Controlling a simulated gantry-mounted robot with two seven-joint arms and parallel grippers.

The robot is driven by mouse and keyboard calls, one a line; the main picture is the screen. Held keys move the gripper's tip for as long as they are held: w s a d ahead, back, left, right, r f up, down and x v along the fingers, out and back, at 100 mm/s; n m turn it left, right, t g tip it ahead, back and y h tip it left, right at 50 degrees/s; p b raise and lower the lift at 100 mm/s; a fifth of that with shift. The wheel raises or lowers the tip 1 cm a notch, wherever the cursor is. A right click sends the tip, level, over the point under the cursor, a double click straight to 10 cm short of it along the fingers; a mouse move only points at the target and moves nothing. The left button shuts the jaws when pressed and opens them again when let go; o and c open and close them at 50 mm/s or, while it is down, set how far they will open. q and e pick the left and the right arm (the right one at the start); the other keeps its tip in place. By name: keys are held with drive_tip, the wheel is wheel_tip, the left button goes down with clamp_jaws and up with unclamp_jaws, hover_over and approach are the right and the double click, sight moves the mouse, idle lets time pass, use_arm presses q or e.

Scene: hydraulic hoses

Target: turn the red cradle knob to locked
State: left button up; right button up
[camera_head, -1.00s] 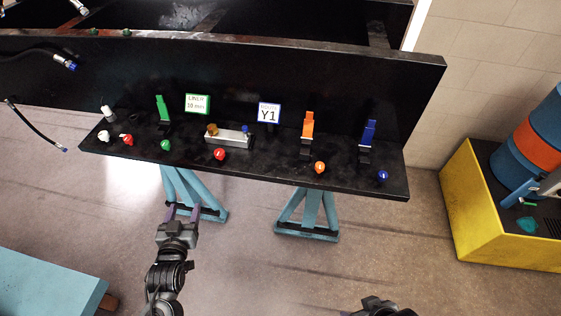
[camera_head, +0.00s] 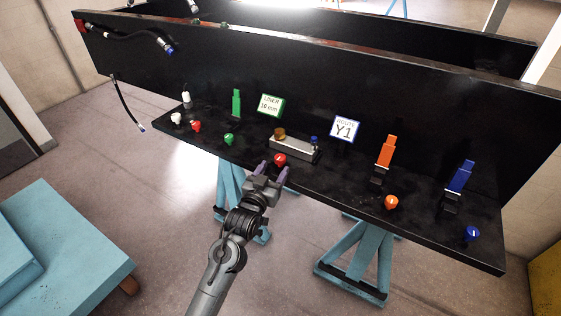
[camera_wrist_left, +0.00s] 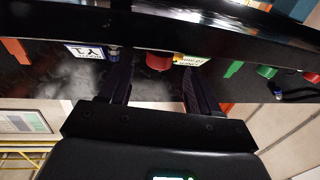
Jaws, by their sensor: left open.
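The red cradle knob (camera_head: 280,160) sits at the front of the black shelf, before the silver cradle block (camera_head: 295,149) with its brass and blue fittings. A pale mark shows on its top. My left gripper (camera_head: 273,172) is open at the shelf's front edge, its two fingers pointing at this knob. In the left wrist view the red knob (camera_wrist_left: 159,61) appears in the gap between the open fingers (camera_wrist_left: 157,88). I cannot tell whether either finger touches it. My right gripper is not in view.
A second red knob (camera_head: 196,126), a white knob (camera_head: 176,118) and a green knob (camera_head: 229,139) stand to the left. An orange knob (camera_head: 391,202) and a blue knob (camera_head: 472,233) stand to the right. Upright clips and a Y1 sign (camera_head: 344,128) stand behind.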

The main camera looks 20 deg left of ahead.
sight(278, 163)
use_arm(q)
drive_tip(key=shift+w+d+b, duration=0.1)
drive_tip(key=shift+w+b, duration=0.25)
drive_tip(key=shift+w, duration=2.6)
drive_tip(key=c, duration=0.9)
